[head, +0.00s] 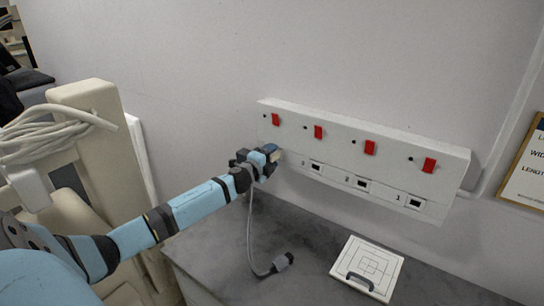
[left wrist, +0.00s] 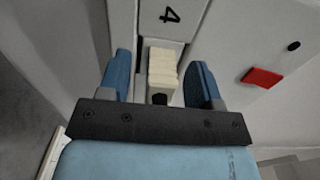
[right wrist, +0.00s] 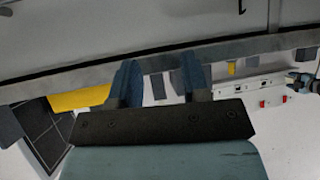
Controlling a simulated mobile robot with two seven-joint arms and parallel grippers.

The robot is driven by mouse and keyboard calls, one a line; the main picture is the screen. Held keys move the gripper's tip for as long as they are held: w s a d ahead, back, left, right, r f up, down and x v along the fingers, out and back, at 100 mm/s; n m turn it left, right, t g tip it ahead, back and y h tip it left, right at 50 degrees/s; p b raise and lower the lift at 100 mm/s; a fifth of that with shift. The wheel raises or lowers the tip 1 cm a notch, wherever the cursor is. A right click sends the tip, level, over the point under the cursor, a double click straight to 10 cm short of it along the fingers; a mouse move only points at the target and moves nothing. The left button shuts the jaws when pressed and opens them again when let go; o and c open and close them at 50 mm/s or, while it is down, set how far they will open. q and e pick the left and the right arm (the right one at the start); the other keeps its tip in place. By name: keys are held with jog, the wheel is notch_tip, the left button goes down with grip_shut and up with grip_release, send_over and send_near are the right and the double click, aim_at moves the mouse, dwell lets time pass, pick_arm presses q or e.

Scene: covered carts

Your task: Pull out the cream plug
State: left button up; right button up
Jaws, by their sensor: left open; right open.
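The cream plug (left wrist: 162,68) sits in the socket under the number 4 in the left wrist view. It is ribbed, with a dark cable end facing me. My left gripper (head: 268,156) is open at the left end of the white socket panel (head: 390,152). In the left wrist view its blue fingers (left wrist: 160,80) stand on either side of the plug, with a visible gap at each side. In the head view the gripper mostly hides the plug. My right gripper (right wrist: 158,82) is open and empty, away from the panel, which shows small in the right wrist view.
Red switches (head: 370,147) line the panel above sockets 3, 2 and 1, which look empty. A grey cable hangs to a dark connector (head: 283,262) on the grey top (head: 235,255). A white square plate (head: 377,259) with a handle lies right. Coiled cable (head: 45,138) hangs left.

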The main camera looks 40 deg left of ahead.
dwell(0.7)
pick_arm(q)
grip_shut()
jog(key=shift+s, duration=0.1)
jog(key=shift+s+f, duration=0.1)
jog(key=shift+s, duration=0.05)
jog(key=shift+s+d, duration=0.1)
jog(key=shift+s, duration=0.55)
jog(key=shift+s+d+p, duration=0.2)
jog(key=shift+s+p, duration=0.2)
jog(key=shift+s, duration=1.65)
